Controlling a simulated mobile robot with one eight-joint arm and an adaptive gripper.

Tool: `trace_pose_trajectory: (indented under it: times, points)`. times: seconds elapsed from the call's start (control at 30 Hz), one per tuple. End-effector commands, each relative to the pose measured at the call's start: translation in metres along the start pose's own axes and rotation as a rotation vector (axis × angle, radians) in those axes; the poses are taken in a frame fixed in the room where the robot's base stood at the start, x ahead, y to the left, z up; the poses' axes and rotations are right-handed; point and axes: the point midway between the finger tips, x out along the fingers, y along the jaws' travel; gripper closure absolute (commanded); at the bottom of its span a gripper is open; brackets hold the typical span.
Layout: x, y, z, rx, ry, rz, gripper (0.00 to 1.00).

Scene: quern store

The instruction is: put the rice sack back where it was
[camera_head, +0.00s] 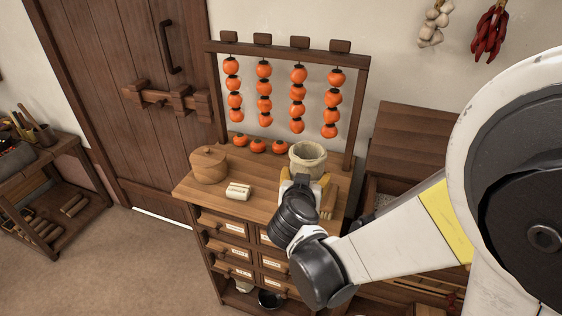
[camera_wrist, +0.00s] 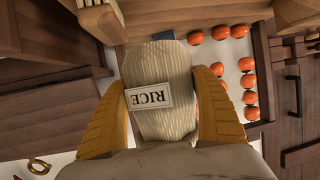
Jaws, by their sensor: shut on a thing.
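In the wrist view, the cream striped rice sack (camera_wrist: 165,68) with a white RICE label lies between the two yellow fingers of my gripper (camera_wrist: 163,100). My gripper is shut on it, and the label reads upside down. In the head view, my gripper (camera_head: 305,184) is over the right part of the wooden cabinet top (camera_head: 262,194). A pale, round-rimmed shape just beyond the fingers appears to be the sack (camera_head: 307,155). Its lower part is hidden by my gripper, so I cannot tell whether it touches the top.
Loose persimmons (camera_head: 258,146) lie at the back, below hanging persimmon strings (camera_head: 298,99). A dark wooden chest (camera_head: 409,143) stands to the right.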

Motion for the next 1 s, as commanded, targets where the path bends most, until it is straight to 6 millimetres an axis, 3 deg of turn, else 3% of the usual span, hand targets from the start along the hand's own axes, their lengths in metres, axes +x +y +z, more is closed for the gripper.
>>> trace_pose_trajectory:
  times: [0.03,0.2,0.33,0.53,0.77,1.0]
  points:
    - [0.011,-0.014,0.011,-0.003,0.001,-0.004,0.58]
    - [0.037,-0.049,0.026,-0.002,0.001,-0.003,0.58]
    - [0.049,-0.065,0.032,-0.001,0.001,-0.001,0.58]
    - [0.056,-0.071,0.039,-0.001,0.001,0.000,0.58]
    - [0.069,-0.071,0.070,-0.001,0.001,0.000,0.58]
    - [0.068,-0.070,0.069,-0.001,0.001,0.000,0.58]
